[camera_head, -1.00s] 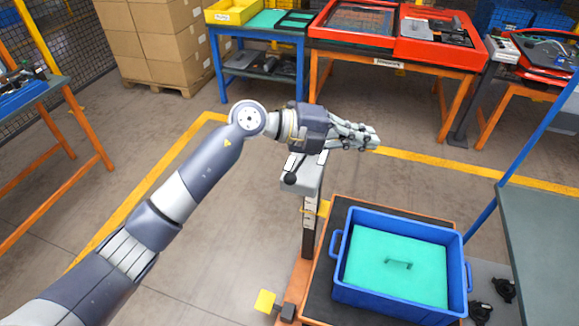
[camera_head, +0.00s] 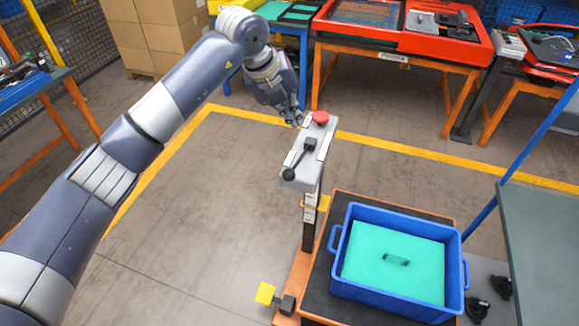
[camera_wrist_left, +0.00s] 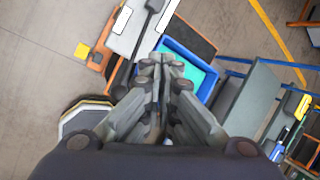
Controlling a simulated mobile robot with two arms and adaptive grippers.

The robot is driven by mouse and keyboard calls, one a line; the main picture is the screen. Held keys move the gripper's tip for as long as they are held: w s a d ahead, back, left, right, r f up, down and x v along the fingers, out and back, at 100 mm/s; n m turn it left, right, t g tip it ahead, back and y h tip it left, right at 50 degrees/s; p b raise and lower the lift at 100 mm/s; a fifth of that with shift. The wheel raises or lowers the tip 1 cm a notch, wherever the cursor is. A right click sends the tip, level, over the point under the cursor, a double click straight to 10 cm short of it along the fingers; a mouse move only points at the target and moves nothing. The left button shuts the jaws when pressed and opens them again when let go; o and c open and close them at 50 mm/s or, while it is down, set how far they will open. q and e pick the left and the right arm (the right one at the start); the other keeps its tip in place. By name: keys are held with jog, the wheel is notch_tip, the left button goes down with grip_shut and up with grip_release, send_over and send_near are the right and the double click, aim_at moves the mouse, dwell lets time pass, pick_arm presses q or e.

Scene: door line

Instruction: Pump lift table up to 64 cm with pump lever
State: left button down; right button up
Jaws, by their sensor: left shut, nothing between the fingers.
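The lift table's black top (camera_head: 318,290) carries a blue crate at the lower right of the head view. A post at its left side bears a grey control head (camera_head: 308,160) with a red button (camera_head: 320,117) and a black-knobbed lever (camera_head: 297,162). I cannot tell whether this is the pump lever. A yellow pedal-like pad (camera_head: 265,293) is low at the table's front left. My left gripper (camera_head: 298,122) is shut and empty, pointing down just behind the control head's far end. The left wrist view shows the fingers together (camera_wrist_left: 163,65). My right gripper is not seen.
The blue crate (camera_head: 338,272) holds a teal insert (camera_head: 395,270) with a handle. A grey-topped bench (camera_head: 545,240) with a blue frame stands to the right. Orange-legged tables with red trays (camera_head: 445,35) stand behind. Floor left of the lift table is clear.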

pick_arm(q)
notch_tip(320, 180, down, 8)
jog(key=s+b, duration=0.3)
jog(key=b, duration=0.1)
jog(key=shift+a+f+b, duration=0.15)
jog(key=shift+a+b, duration=0.25)
jog(key=shift+a, duration=0.05)
dwell(1.1)
jog(key=shift+s+f+b, duration=0.1)
jog(key=shift+f+b, duration=0.3)
jog(key=shift+b, duration=0.05)
